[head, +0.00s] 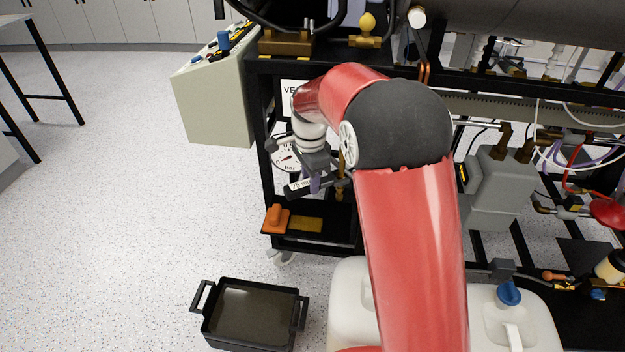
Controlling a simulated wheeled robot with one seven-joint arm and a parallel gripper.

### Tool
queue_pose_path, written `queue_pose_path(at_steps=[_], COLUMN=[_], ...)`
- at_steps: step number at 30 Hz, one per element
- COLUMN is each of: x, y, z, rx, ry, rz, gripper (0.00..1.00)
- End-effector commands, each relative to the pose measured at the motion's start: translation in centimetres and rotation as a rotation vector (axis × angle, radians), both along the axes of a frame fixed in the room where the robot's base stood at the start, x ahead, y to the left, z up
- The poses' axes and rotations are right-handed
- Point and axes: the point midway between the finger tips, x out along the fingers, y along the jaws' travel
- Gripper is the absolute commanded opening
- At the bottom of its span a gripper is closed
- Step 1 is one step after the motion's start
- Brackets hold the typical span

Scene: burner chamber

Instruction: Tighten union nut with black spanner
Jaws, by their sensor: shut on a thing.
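My gripper (316,177) is in front of the rig's left end, beside the pressure gauge. It is shut on the black spanner (298,189), whose pale label reads "25 mm". The spanner lies roughly level, its labelled end pointing left. Its other end runs right towards a brass fitting (340,186) on an upright pipe, which may be the union nut. My arm hides part of this area. I cannot tell whether the spanner's jaw is around the nut, touching it or apart from it.
A round gauge (286,160) is close by the gripper. Below, an orange object (276,218) sits on a black shelf. A black tray (256,282) of dark liquid and a white container (345,290) stand on the floor.

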Motion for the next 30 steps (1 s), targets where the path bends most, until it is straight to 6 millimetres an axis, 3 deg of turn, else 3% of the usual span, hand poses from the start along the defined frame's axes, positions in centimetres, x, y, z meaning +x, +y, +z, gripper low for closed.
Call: queue_pose_path(at_steps=[11,19,30], x=[0.2,1.3,0.8], y=[0.1,0.4,0.3], z=[0.0,0.1,0.1], rx=[0.001,0.001,0.001], ry=[-0.002,-0.004,-0.003], rz=[-0.018,-0.147,-0.088], gripper=[0.00,0.00,0.00])
